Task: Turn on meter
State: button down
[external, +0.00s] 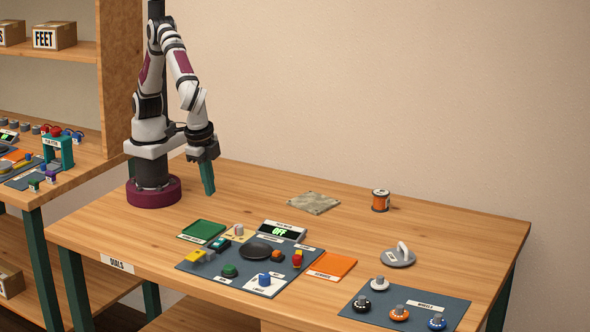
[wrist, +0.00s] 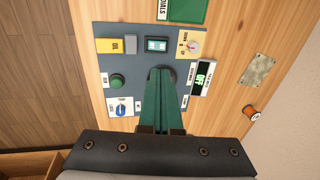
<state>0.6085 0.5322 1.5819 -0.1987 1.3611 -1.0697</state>
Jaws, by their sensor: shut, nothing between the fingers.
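A black display box (external: 281,231) with green letters reading OFF stands at the back of a dark blue-grey panel (external: 240,279); it also shows in the wrist view (wrist: 203,78). Its smaller label is too small to read. The panel holds a teal-framed switch (wrist: 156,45), a knob on a yellow plate (wrist: 190,43), a green knob (wrist: 117,81), a blue knob (wrist: 121,110) and a dark round pad (external: 262,248). My gripper (external: 209,192), with green fingers, is shut and empty, raised above the table behind the panel's left side. In the wrist view, its fingers hide part of the panel.
A green tray (external: 203,230) and an orange tray (external: 331,266) flank the panel. A second panel (external: 375,316) with several knobs lies front right. A grey disc with a handle (external: 398,257), a spool (external: 380,201) and a mottled plate (external: 314,202) stand farther back. The back right is mostly clear.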

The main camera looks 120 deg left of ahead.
aim_at(218, 242)
jog(key=x, duration=1.4)
jog(key=shift+a+r, duration=0.1)
jog(key=shift+a, duration=0.15)
jog(key=shift+a+f, duration=0.15)
jog(key=shift+f, duration=0.15)
jog(key=shift+d, duration=0.85)
jog(key=shift+r, duration=0.1)
